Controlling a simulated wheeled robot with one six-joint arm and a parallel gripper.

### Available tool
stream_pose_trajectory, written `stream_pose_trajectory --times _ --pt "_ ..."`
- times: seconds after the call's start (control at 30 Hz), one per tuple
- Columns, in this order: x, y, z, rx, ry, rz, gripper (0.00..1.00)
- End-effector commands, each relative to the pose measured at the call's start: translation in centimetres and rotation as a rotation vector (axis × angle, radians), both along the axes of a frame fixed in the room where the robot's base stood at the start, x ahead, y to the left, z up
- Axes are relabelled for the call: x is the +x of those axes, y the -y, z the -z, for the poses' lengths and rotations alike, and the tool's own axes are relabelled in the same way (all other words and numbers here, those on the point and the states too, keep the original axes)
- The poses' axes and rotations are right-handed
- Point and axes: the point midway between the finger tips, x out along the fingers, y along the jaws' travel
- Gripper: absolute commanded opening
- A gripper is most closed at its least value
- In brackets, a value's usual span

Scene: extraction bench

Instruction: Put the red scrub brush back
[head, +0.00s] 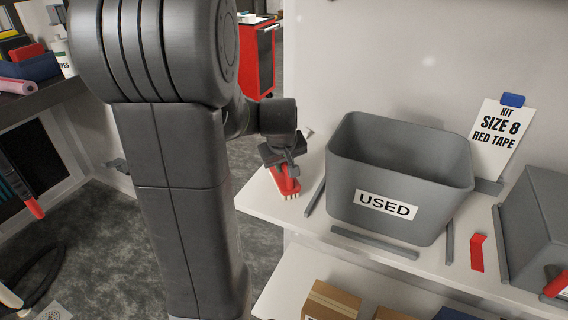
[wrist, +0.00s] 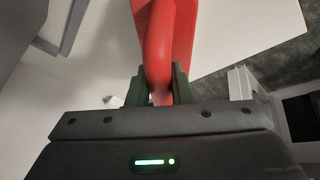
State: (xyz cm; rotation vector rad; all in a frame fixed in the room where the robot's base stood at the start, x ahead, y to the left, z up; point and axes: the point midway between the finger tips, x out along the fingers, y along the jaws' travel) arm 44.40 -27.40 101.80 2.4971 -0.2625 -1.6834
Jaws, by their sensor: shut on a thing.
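The red scrub brush (head: 286,181) is at the left end of the white shelf in the head view, its pale bristles pointing down. My gripper (head: 279,160) is above it and shut on its handle. In the wrist view the red brush (wrist: 160,45) rises between the two dark green fingers of my gripper (wrist: 160,85). I cannot tell whether the bristles touch the shelf or hang just over it. The gripper hides the top of the brush.
A grey bin marked USED (head: 340,195) stands right of the brush, with grey strips (head: 375,243) around its base. A sign (head: 499,135) reads KIT SIZE 8 RED TAPE. Another grey bin (head: 535,225) is at the far right. Boxes (head: 330,300) sit on the lower shelf.

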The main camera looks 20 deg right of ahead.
Motion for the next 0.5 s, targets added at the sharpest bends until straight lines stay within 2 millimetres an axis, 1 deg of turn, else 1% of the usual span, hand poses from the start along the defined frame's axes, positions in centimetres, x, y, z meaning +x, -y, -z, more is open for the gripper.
stream_pose_trajectory --times 0.17,0.3,0.33,0.4,0.43,0.5 --pt "0.02 0.01 -0.06 -0.001 0.001 0.000 0.00" --pt "0.02 0.00 0.42 0.000 0.001 0.000 0.00" --pt "0.01 0.00 0.27 0.000 0.001 0.000 0.25" --pt "0.01 0.00 0.24 0.000 0.000 0.000 0.39" --pt "0.01 0.00 0.24 0.000 0.000 0.000 0.41" --pt "0.02 0.00 0.24 0.000 0.000 0.000 0.41"
